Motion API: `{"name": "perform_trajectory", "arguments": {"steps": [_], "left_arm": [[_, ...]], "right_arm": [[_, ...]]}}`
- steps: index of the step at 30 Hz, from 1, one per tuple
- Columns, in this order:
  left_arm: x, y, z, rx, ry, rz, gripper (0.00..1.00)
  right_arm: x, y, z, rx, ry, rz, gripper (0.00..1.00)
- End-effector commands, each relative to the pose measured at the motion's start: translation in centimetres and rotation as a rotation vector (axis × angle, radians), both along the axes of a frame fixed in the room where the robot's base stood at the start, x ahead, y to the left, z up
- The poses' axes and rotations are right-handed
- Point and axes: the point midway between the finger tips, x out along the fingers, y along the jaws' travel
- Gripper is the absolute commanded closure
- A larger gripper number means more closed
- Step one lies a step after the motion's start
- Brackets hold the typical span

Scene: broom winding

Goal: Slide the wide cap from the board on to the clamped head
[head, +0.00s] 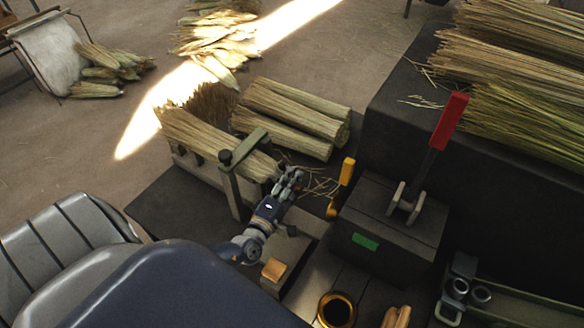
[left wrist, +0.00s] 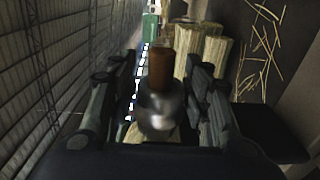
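My left gripper (head: 292,180) is just right of the butt end of the clamped head (head: 225,145), a straw bundle held in a green clamp frame (head: 236,165). In the left wrist view, a blurred silver round piece, which looks like the wide cap (left wrist: 160,112), fills the gap between my fingers (left wrist: 160,90), with a brown cylinder (left wrist: 159,70) beyond it. I cannot tell whether the cap touches the head. My right gripper is out of view.
A dark block with a red lever (head: 452,120) and a yellow-handled piece (head: 347,171) stand right of my gripper. Straw bundles (head: 295,115) lie behind. A brass-rimmed cup (head: 336,309) and a wooden block (head: 274,270) are in front. A straw pile (head: 520,80) fills the back right.

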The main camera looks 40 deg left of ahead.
Motion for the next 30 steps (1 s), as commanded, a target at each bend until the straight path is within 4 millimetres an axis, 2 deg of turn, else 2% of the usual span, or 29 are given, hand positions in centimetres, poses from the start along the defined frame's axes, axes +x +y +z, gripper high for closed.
{"name": "perform_trajectory", "arguments": {"steps": [1,2,11,15,20,30], "left_arm": [[0.0,0.0,0.0,0.000,0.000,0.000,0.40],[0.0,0.0,0.0,0.000,0.000,0.000,0.34],[0.0,0.0,0.0,0.000,0.000,0.000,0.34],[-0.7,-0.1,-0.1,0.000,0.002,-0.001,0.34],[-3.2,-0.4,-0.1,0.000,0.004,-0.001,0.34],[-10.0,-1.1,-0.1,0.000,0.003,-0.001,0.34]], "right_arm": [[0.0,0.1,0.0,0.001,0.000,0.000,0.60],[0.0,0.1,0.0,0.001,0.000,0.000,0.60],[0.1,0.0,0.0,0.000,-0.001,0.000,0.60],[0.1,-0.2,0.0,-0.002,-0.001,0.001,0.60],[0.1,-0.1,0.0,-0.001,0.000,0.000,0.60],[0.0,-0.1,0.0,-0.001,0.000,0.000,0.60]]}}
